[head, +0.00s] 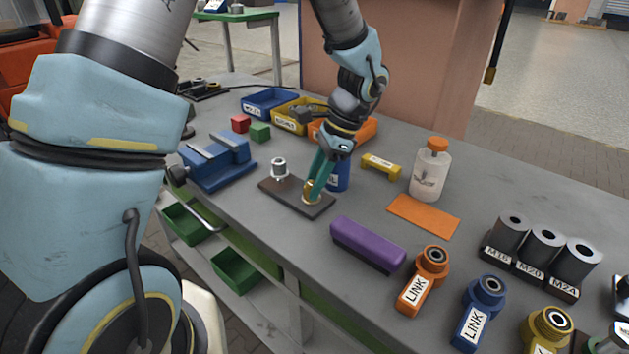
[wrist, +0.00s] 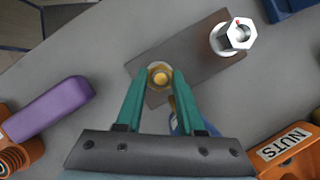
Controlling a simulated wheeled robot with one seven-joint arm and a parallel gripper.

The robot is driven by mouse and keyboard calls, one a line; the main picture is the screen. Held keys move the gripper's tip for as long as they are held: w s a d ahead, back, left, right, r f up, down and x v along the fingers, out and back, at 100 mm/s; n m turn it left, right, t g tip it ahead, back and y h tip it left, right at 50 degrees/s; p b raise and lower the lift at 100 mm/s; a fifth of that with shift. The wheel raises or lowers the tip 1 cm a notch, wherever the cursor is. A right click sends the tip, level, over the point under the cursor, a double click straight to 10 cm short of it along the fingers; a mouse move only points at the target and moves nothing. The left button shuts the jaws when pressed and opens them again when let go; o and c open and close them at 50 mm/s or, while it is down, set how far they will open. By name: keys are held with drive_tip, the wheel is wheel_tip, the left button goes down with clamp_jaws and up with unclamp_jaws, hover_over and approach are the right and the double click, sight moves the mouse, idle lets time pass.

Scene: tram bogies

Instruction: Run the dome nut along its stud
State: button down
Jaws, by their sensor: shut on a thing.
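The dome nut (wrist: 159,77) is brass-coloured and sits between the green fingertips of my gripper (wrist: 160,84) in the wrist view. My gripper is shut on it. In the head view the brass nut (head: 309,190) shows low at the dark base plate (head: 286,196), beside my gripper (head: 314,186). The stud under the nut is hidden. A second stud with a silver hex nut (wrist: 236,34) stands at the other end of the plate; it also shows in the head view (head: 279,167).
A purple block (head: 367,245) lies in front of the plate. A blue vise (head: 216,160) stands to the left. A blue cylinder (head: 338,176) stands close behind my gripper. A bottle (head: 430,172), an orange sheet (head: 423,215) and labelled links (head: 424,279) are to the right.

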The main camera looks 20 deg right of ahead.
drive_tip(key=shift+w+d+r, duration=0.1)
drive_tip(key=shift+r, duration=0.05)
drive_tip(key=c, duration=0.5)
unclamp_jaws()
drive_tip(key=b+v, duration=0.2)
drive_tip(key=v, duration=0.8)
drive_tip(key=shift+r, duration=0.3)
drive_tip(key=a+f+n+h, duration=0.1)
drive_tip(key=a+f+n, duration=0.1)
drive_tip(key=a+n, duration=0.4)
drive_tip(key=w+a+f+n+h, duration=0.1)
drive_tip(key=a+n, duration=0.5)
drive_tip(key=a, duration=0.8)
drive_tip(key=a+f+n+t+h, duration=0.1)
drive_tip(key=a+f+n+h, duration=0.1)
drive_tip(key=a+n, duration=0.4)
drive_tip(key=shift+w+a+f+h, duration=0.1)
drive_tip(key=shift+a+f+h, duration=0.1)
drive_tip(key=shift+a, duration=0.5)
drive_tip(key=shift+w+a+f+h, duration=0.1)
drive_tip(key=shift+a+f, duration=0.05)
drive_tip(key=shift+a, duration=0.55)
drive_tip(key=shift+a+f+h, duration=0.1)
drive_tip(key=shift+a+f, duration=0.1)
drive_tip(key=shift+a, duration=0.5)
